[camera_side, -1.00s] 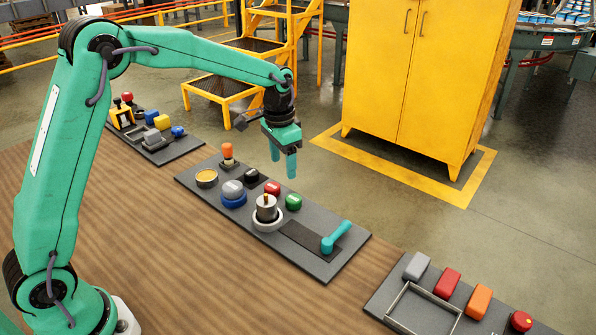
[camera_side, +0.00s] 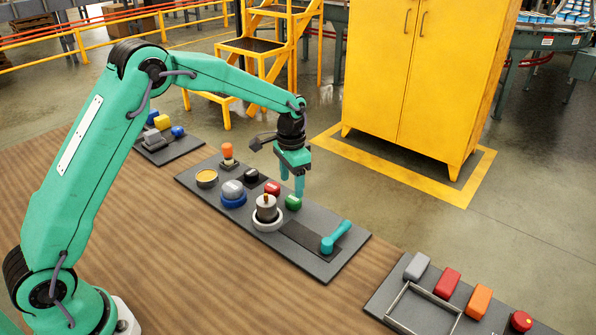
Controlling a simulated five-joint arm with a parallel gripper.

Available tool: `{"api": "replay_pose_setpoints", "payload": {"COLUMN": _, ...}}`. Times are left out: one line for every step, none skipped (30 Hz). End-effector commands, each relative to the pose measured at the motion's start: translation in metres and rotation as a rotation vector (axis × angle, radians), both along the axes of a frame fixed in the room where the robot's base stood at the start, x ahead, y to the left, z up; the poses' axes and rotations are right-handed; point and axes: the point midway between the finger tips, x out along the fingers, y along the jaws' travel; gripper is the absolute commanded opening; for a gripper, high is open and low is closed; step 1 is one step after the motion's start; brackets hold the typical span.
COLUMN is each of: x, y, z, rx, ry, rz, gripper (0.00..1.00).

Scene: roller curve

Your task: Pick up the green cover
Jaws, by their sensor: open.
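The green cover (camera_side: 293,203) is a small rounded cap on the dark grey middle panel, near its far edge. My gripper (camera_side: 292,187) is teal and points downward, with its fingers just above and around the far side of the green cover in the picture. The fingers are open. I cannot tell whether they touch the cover. The red cover (camera_side: 272,188) sits just left of it.
The middle panel (camera_side: 310,262) also carries a black cover (camera_side: 251,176), a grey one on a blue ring (camera_side: 232,190), a metal cylinder in a white ring (camera_side: 266,208) and a teal lever (camera_side: 337,236). Another panel with coloured blocks (camera_side: 446,284) lies right.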

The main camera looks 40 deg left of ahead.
Motion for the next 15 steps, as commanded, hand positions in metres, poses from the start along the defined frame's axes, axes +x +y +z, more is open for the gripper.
{"api": "replay_pose_setpoints", "payload": {"x": 0.0, "y": 0.0, "z": 0.0, "rx": 0.0, "ry": 0.0, "rz": 0.0, "gripper": 0.62}}
{"api": "replay_pose_setpoints", "payload": {"x": 0.0, "y": 0.0, "z": 0.0, "rx": 0.0, "ry": 0.0, "rz": 0.0, "gripper": 0.62}}
{"api": "replay_pose_setpoints", "payload": {"x": 0.0, "y": 0.0, "z": -0.001, "rx": 0.0, "ry": 0.0, "rz": 0.0, "gripper": 0.62}}
{"api": "replay_pose_setpoints", "payload": {"x": 0.0, "y": 0.0, "z": -0.001, "rx": 0.0, "ry": 0.0, "rz": 0.0, "gripper": 0.62}}
{"api": "replay_pose_setpoints", "payload": {"x": 0.0, "y": 0.0, "z": -0.002, "rx": 0.0, "ry": 0.001, "rz": 0.0, "gripper": 0.62}}
{"api": "replay_pose_setpoints", "payload": {"x": 0.0, "y": 0.0, "z": -0.004, "rx": 0.0, "ry": 0.001, "rz": 0.0, "gripper": 0.62}}
{"api": "replay_pose_setpoints", "payload": {"x": 0.0, "y": 0.0, "z": -0.005, "rx": -0.001, "ry": 0.001, "rz": 0.0, "gripper": 0.62}}
{"api": "replay_pose_setpoints", "payload": {"x": 0.0, "y": 0.0, "z": -0.008, "rx": 0.0, "ry": 0.002, "rz": 0.0, "gripper": 0.62}}
{"api": "replay_pose_setpoints", "payload": {"x": 0.0, "y": 0.0, "z": -0.011, "rx": 0.0, "ry": 0.001, "rz": 0.0, "gripper": 0.62}}
{"api": "replay_pose_setpoints", "payload": {"x": 0.0, "y": -0.001, "z": -0.014, "rx": 0.0, "ry": 0.001, "rz": 0.0, "gripper": 0.62}}
{"api": "replay_pose_setpoints", "payload": {"x": 0.0, "y": -0.001, "z": -0.018, "rx": 0.0, "ry": 0.002, "rz": 0.0, "gripper": 0.62}}
{"api": "replay_pose_setpoints", "payload": {"x": 0.0, "y": -0.001, "z": -0.023, "rx": 0.0, "ry": 0.003, "rz": 0.0, "gripper": 0.62}}
{"api": "replay_pose_setpoints", "payload": {"x": 0.001, "y": -0.001, "z": -0.026, "rx": 0.0, "ry": 0.003, "rz": 0.0, "gripper": 0.62}}
{"api": "replay_pose_setpoints", "payload": {"x": 0.001, "y": -0.001, "z": -0.03, "rx": 0.0, "ry": 0.002, "rz": 0.0, "gripper": 0.62}}
{"api": "replay_pose_setpoints", "payload": {"x": 0.001, "y": -0.001, "z": -0.034, "rx": 0.0, "ry": 0.002, "rz": 0.0, "gripper": 0.62}}
